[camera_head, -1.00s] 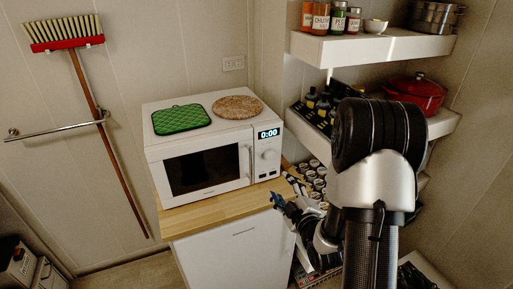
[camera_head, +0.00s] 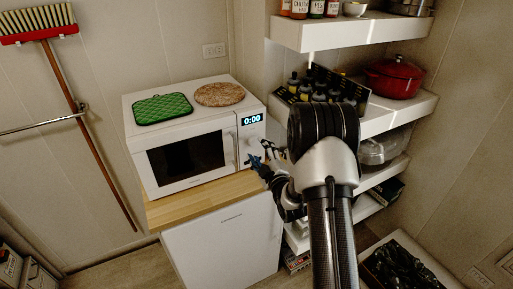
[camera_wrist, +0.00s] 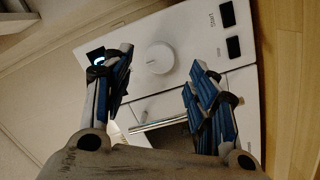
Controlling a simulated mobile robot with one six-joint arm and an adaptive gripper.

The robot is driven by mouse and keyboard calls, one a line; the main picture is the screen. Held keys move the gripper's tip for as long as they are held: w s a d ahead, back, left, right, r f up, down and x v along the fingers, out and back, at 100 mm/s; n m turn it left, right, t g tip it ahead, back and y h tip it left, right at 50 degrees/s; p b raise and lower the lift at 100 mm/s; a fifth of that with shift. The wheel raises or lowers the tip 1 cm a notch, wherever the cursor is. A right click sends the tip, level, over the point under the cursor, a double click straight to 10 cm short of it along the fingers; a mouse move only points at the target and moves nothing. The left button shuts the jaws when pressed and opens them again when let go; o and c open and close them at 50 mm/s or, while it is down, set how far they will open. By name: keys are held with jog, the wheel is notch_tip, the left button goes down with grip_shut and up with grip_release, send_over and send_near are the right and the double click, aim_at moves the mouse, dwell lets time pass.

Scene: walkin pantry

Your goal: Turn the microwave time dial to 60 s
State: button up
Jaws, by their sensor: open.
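The white microwave (camera_head: 185,143) stands on a wood-topped counter, its display (camera_head: 252,119) reading 0:00. In the wrist view its white round time dial (camera_wrist: 157,58) sits on the control panel, beyond and between my fingertips. Two dark buttons are on the panel, one labelled Start (camera_wrist: 227,15). My gripper (camera_head: 262,162) is in front of the right side of the microwave, apart from the dial. In the wrist view my gripper (camera_wrist: 158,75) is open and empty, with blue-padded fingers on either side. The dial's pointer mark is too small to read.
A green mat (camera_head: 162,108) and a round cork-like mat (camera_head: 220,94) lie on the microwave. Shelves with bottles (camera_head: 318,85) and a red pot (camera_head: 394,77) are at the right, close to my arm. A broom (camera_head: 84,130) hangs on the left wall.

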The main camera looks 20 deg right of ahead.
aim_at(255, 143)
jog(key=shift+w+d, duration=0.2)
jog(key=shift+w, duration=1.75)
jog(key=shift+c, duration=0.3)
jog(key=c, duration=1)
jog(key=shift+m+b, duration=0.4)
jog(key=shift+b, duration=0.05)
jog(key=m+b, duration=0.2)
jog(key=m, duration=0.2)
jog(key=shift+m+g, duration=0.3)
jog(key=m+y, duration=0.1)
jog(key=m, duration=0.4)
jog(key=shift+d+r+g+b, duration=0.1)
jog(key=shift+g+b, duration=0.2)
jog(key=shift+b, duration=0.05)
jog(key=shift+m, duration=0.4)
